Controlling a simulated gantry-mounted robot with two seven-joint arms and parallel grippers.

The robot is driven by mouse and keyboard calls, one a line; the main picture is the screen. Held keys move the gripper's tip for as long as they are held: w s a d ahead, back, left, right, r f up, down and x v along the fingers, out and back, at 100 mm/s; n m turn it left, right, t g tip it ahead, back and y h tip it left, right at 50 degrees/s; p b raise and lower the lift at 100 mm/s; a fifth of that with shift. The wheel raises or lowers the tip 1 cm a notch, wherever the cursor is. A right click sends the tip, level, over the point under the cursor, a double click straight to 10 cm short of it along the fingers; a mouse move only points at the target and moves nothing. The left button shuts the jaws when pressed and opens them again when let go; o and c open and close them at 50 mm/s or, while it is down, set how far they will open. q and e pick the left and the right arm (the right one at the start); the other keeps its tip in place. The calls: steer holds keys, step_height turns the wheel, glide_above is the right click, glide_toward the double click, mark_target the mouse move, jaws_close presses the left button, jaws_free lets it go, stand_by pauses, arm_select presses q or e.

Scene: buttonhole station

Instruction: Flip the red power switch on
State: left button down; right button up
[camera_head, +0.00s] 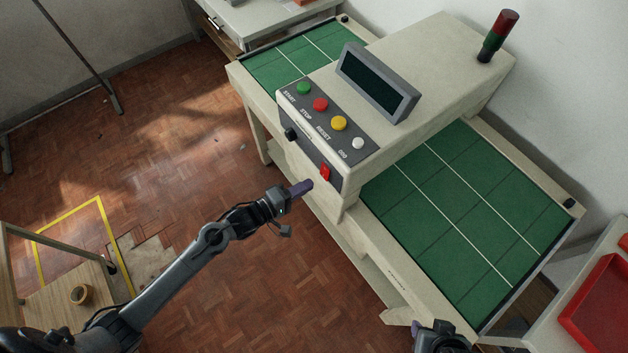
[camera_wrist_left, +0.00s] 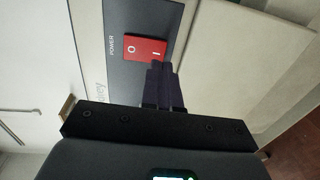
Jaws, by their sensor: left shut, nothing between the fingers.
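The red power switch (camera_head: 325,172) is on the front panel of the machine, at the lower right end of the dark strip. In the left wrist view the switch (camera_wrist_left: 144,50) shows O and I marks, with POWER printed beside it. My left gripper (camera_head: 308,185) is shut and empty, its fingertips just in front of the panel close to the switch. In the wrist view its fingertips (camera_wrist_left: 160,66) overlap the edge of the switch near the I mark; I cannot tell whether they touch. My right gripper is only partly in view at the bottom edge, its fingers unclear.
A black knob (camera_head: 291,134) sits on the same front strip. Green, red, yellow and white buttons line the sloped panel (camera_head: 350,143) above. A green-topped table (camera_head: 470,215) runs under the machine. A red tray (camera_head: 600,305) stands at right.

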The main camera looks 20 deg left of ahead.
mark_target(323, 176)
arm_select(q)
steer(key=shift+x, duration=1.85)
steer(key=shift+w+d+f+h+b, duration=0.1)
steer(key=shift+w+h+b, duration=0.15)
steer(key=shift+b, duration=0.2)
steer(key=shift+s+t, duration=0.15)
steer(key=shift+t, duration=0.15)
